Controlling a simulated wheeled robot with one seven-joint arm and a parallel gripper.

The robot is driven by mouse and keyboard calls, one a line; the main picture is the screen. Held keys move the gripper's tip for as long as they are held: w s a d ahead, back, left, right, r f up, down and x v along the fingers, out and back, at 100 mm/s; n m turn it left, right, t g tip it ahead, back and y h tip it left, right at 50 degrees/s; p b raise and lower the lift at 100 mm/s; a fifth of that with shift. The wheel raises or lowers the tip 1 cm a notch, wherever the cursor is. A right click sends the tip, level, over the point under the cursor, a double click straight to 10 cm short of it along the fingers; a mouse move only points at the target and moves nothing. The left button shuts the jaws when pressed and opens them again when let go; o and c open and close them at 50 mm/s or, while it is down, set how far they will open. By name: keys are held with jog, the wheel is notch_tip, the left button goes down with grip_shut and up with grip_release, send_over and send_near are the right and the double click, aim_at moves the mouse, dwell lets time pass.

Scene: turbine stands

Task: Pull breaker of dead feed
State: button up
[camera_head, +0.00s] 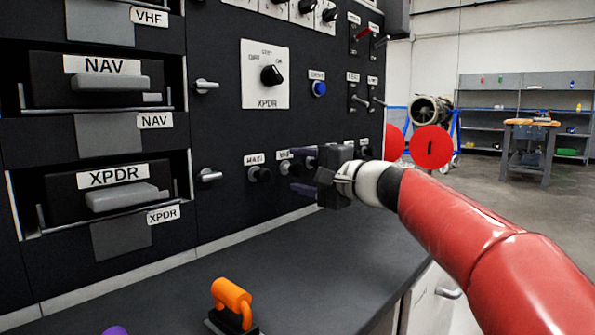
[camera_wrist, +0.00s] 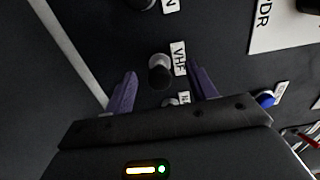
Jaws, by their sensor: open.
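A row of black round breakers runs along the lower part of the dark panel. The leftmost breaker (camera_head: 260,174) has a label too small to read surely. The VHF breaker (camera_wrist: 160,72) shows in the wrist view between my purple fingers, with its VHF label (camera_wrist: 178,58) beside it. Another breaker (camera_wrist: 170,102) below it is partly hidden by my gripper. A breaker (camera_head: 365,149) shows right of my gripper in the head view. My gripper (camera_head: 291,169) is open and empty, facing the panel. The frames do not show which feed is dead.
Above the row are an XPDR rotary knob (camera_head: 271,75), a blue button (camera_head: 319,88) and toggle switches (camera_head: 360,100). NAV (camera_head: 110,82) and XPDR (camera_head: 128,197) units with handles stand at left. An orange-handled object (camera_head: 232,300) rests on the dark ledge (camera_head: 330,260) below.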

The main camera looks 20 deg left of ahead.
aim_at(302, 171)
jog(key=shift+d, duration=0.1)
jog(key=shift+b+v, duration=1.2)
jog(key=shift+v, duration=2.25)
